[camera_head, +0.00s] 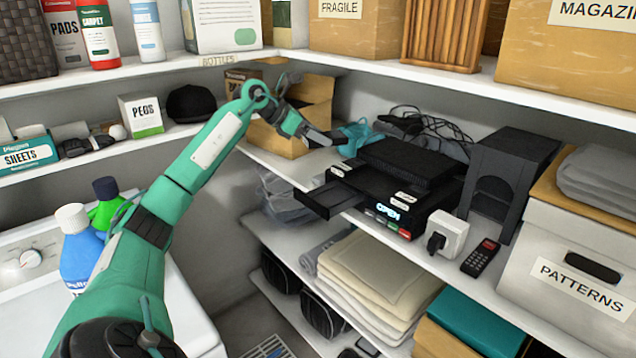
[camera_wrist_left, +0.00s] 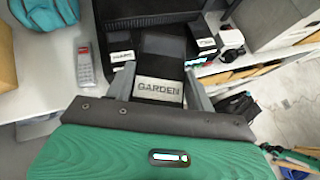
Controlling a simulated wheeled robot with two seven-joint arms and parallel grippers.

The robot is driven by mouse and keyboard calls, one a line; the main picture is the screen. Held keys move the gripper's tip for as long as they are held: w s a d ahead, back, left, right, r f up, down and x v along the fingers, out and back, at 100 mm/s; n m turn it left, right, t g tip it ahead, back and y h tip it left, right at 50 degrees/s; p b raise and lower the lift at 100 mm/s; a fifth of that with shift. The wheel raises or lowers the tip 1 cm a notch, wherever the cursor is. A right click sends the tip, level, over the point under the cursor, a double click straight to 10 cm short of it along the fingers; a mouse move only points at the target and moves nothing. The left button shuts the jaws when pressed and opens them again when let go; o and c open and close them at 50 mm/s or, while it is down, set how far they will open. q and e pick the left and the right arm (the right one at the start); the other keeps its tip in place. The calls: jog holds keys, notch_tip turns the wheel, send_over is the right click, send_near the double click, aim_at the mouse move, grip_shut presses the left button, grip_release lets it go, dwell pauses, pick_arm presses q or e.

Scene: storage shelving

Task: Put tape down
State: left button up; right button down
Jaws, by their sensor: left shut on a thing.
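My left gripper (camera_head: 318,136) is over the middle shelf, in front of an open cardboard box. In the left wrist view it (camera_wrist_left: 160,72) is shut on a black tape (camera_wrist_left: 160,48) with a label reading GARDEN. In the head view the tape is hard to tell from the dark fingers. A black player (camera_head: 395,190) showing OPEN stands on the shelf to the right of the gripper. A dark flat tray-like part (camera_head: 328,198) juts out at its left, over the shelf edge. My right gripper is not in view.
An open cardboard box (camera_head: 315,95) and a teal item (camera_head: 358,135) lie near the gripper. A white plug-like device (camera_head: 447,236), a black handset (camera_head: 481,257) and a dark grey case (camera_head: 512,165) stand right of the player. The upper shelf (camera_head: 400,72) runs above.

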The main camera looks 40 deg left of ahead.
pick_arm(q)
notch_tip(320, 180, down, 10)
jog(key=p, duration=0.3)
jog(key=shift+f, duration=0.25)
notch_tip(320, 180, down, 3)
jog(key=shift+p, duration=0.65)
jog(key=shift+f, duration=0.3)
jog(key=shift+f+b, duration=0.3)
jog(key=shift+b, duration=0.15)
jog(key=o, duration=1.1)
jog(key=shift+r, duration=0.1)
